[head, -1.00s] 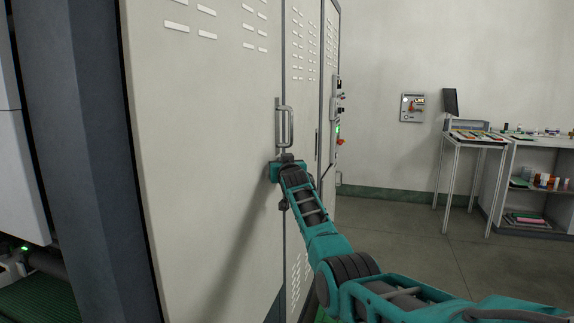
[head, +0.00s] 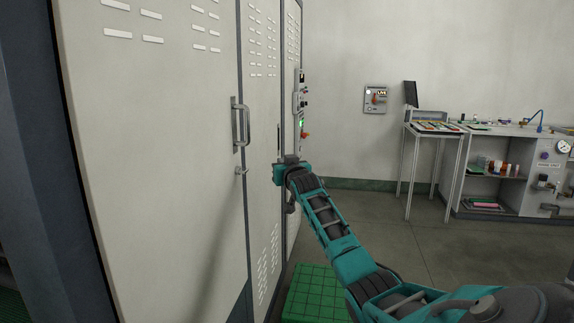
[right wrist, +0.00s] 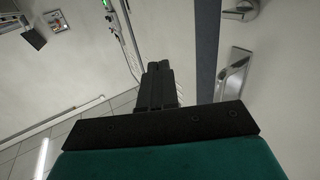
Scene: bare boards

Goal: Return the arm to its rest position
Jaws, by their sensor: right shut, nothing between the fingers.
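My right arm, teal and black, comes in from the lower right of the head view. Its gripper (head: 288,170) is in front of the tall pale cabinet (head: 165,150), to the right of and below the cabinet's metal door handle (head: 241,125). In the right wrist view the dark fingers (right wrist: 158,85) are together with nothing between them. The handle (right wrist: 233,75) shows at the right there, apart from the fingers. The cabinet doors look closed. My left gripper is not in view.
A small latch (head: 241,170) sits below the handle. A control panel (head: 301,105) is on the cabinet's edge. A green grid platform (head: 315,292) lies on the floor below my arm. A slanted stand (head: 437,130) and a shelved bench (head: 510,165) are at the right, with open floor before them.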

